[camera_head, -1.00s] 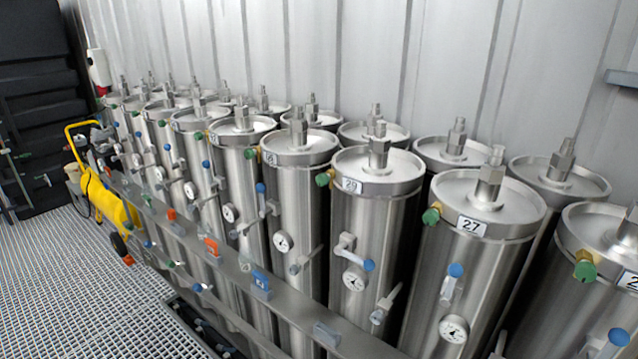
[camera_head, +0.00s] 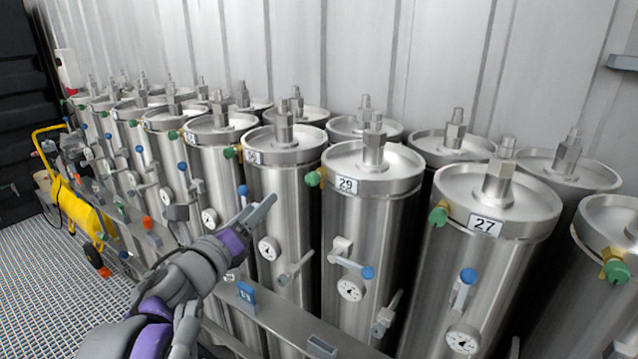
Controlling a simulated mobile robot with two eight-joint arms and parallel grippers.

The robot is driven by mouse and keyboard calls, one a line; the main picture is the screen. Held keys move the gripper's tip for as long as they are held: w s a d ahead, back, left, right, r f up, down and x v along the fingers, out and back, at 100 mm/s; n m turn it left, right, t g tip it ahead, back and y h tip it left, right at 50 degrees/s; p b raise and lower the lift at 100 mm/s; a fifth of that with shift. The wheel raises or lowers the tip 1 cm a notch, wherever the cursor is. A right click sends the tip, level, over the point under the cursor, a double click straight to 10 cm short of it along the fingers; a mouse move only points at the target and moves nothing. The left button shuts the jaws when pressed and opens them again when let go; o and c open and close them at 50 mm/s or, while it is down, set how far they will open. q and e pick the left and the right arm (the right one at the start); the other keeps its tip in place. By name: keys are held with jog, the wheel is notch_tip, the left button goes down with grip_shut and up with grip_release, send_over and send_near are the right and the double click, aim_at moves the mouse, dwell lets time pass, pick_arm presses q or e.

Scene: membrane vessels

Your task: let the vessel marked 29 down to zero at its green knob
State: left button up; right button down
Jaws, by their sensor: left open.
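The vessel marked 29 (camera_head: 342,225) is a tall steel cylinder in the front row, right of the middle. Its label (camera_head: 347,185) is on the lid rim. Its green knob (camera_head: 313,179) sits at the left of that rim. Below are a blue-tipped valve handle (camera_head: 367,272) and a round gauge (camera_head: 350,288), whose reading is too small to tell. My left gripper (camera_head: 262,206) reaches in from lower left, in front of the neighbouring vessel, left of and below the green knob and apart from it. It is open and appears empty. My right gripper is not in view.
Vessel 27 (camera_head: 470,255) stands close on the right, with its own green knob (camera_head: 438,216). More vessels run left in rows. A metal rail (camera_head: 290,325) crosses low in front. A yellow machine (camera_head: 78,212) stands at left on open grating floor (camera_head: 40,300).

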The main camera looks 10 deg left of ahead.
aim_at(309, 180)
pick_arm(q)
jog(key=w+d+m+h, duration=0.1)
jog(key=w+d+m, duration=0.1)
jog(key=w, duration=0.1)
jog(key=w+d+m+g+h, duration=0.1)
jog(key=w+d+m, duration=0.1)
jog(key=w+m, duration=0.1)
jog(key=w+d+m+h, duration=0.2)
jog(key=w+d, duration=0.1)
jog(key=w, duration=0.2)
jog(key=shift+w+r+m, duration=0.25)
jog(key=shift+r+m, duration=0.05)
jog(key=shift+r, duration=0.1)
jog(key=shift+c, duration=0.2)
grip_shut()
